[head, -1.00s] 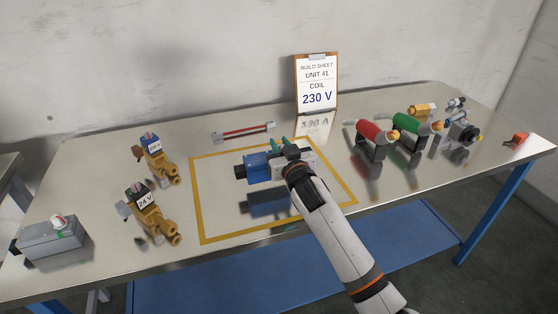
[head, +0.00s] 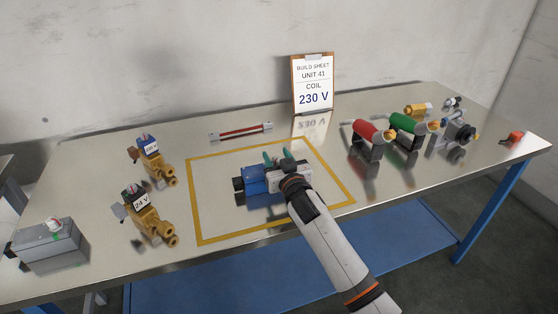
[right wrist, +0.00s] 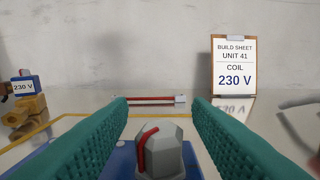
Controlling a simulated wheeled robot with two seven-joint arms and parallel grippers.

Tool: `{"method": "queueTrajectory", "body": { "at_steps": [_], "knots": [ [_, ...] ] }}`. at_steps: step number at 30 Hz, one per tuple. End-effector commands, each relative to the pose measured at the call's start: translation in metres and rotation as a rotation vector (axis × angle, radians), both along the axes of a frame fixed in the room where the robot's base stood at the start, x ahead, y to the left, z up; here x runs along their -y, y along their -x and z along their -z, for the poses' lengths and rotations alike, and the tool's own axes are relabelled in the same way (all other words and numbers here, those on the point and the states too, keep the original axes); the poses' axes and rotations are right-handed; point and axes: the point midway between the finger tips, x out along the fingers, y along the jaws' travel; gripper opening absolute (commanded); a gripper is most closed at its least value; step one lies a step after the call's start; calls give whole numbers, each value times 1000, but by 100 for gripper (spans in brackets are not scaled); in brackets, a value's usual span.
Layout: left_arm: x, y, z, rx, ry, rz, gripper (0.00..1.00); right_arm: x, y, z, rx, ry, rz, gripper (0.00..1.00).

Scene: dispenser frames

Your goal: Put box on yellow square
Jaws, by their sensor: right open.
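A blue box (head: 257,179) with a black end sits on the table inside the yellow square outline (head: 193,198), and appears to rest on the surface. My right gripper (head: 278,157) is at the box's right part, its teal fingers spread apart. In the right wrist view the open fingers (right wrist: 160,104) stand on either side of a grey faceted knob (right wrist: 159,152) with a red stripe, on the box's blue top. The box's right end is partly hidden by my gripper. My left gripper is not in view.
A grey box (head: 50,250) with a knob stands at the far left. Two brass valves (head: 153,222) (head: 158,165) stand left of the square. A clipboard (head: 312,84) reading 230 V stands behind. Red (head: 368,131) and green (head: 407,124) handled tools stand to the right.

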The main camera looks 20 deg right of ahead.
Motion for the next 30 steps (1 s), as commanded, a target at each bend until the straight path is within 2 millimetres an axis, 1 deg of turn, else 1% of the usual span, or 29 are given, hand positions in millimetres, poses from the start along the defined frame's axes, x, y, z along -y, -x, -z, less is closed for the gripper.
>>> {"method": "queueTrajectory", "body": {
  "at_steps": [5, 8, 15, 18, 21, 25, 30],
  "knots": [
    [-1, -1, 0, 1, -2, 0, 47, 1, 13, 1, -1, 0, 0, 45],
    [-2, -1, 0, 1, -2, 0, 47, 1, 29, 1, -2, 0, -1, 45],
    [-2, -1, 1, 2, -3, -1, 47, 3, 78, 2, -1, -1, 0, 45],
    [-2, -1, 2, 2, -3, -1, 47, 3, 96, 2, -2, -1, 0, 45],
    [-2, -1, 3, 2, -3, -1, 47, 4, 109, 1, -1, 0, 0, 45],
    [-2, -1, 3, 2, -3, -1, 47, 4, 118, 1, 0, 0, 0, 45],
    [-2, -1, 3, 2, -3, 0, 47, 4, 120, 0, 0, 0, 0, 45]
  ]
}}
